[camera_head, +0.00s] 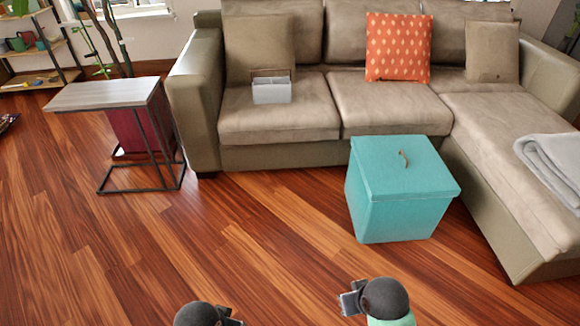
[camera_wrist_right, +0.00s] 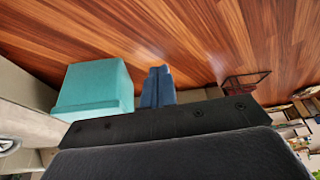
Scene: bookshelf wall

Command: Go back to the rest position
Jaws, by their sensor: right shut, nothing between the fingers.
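My left gripper (camera_head: 232,318) shows at the bottom edge of the head view, left of the middle. Only a small part of it is visible, and I cannot tell whether it is open or shut. My right gripper (camera_head: 350,302) is at the bottom, right of the middle, in front of the teal storage box. In the right wrist view its blue-grey fingers (camera_wrist_right: 157,88) are together, with nothing between them. Both grippers are over the wooden floor, apart from the furniture.
The teal lidded box (camera_head: 405,195) stands before a beige corner sofa (camera_head: 275,155). A grey holder (camera_head: 271,92) and an orange cushion (camera_head: 398,48) are on the sofa. A side table (camera_head: 105,95) stands at left. The wooden floor (camera_head: 250,250) between is clear.

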